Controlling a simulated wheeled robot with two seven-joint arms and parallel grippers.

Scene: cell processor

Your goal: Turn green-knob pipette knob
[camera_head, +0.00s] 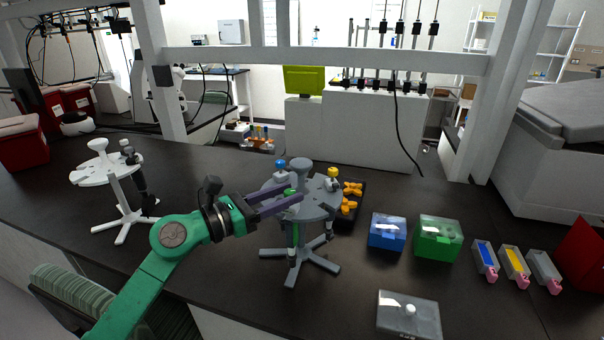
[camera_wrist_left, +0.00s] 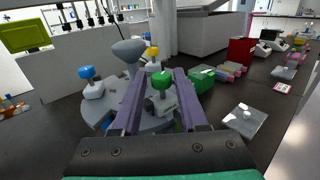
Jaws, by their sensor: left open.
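The green-knob pipette (camera_head: 291,195) hangs upright in the grey round rack (camera_head: 318,212) on the dark bench. Its green knob (camera_wrist_left: 161,80) shows in the left wrist view between the two purple fingers. My left gripper (camera_head: 285,196) is open, with its fingers on either side of the green knob; I cannot tell whether they touch it. The blue-knob pipette (camera_head: 281,167) and the yellow-knob pipette (camera_head: 332,176) hang in the same rack. My right gripper is not in view.
A white rack (camera_head: 105,170) with a dark pipette stands at the left. Blue (camera_head: 387,232) and green (camera_head: 438,238) boxes, a clear-lidded box (camera_head: 408,314) and small troughs (camera_head: 515,262) lie at the right. A frame post (camera_head: 160,75) rises behind the bench. The front middle bench is clear.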

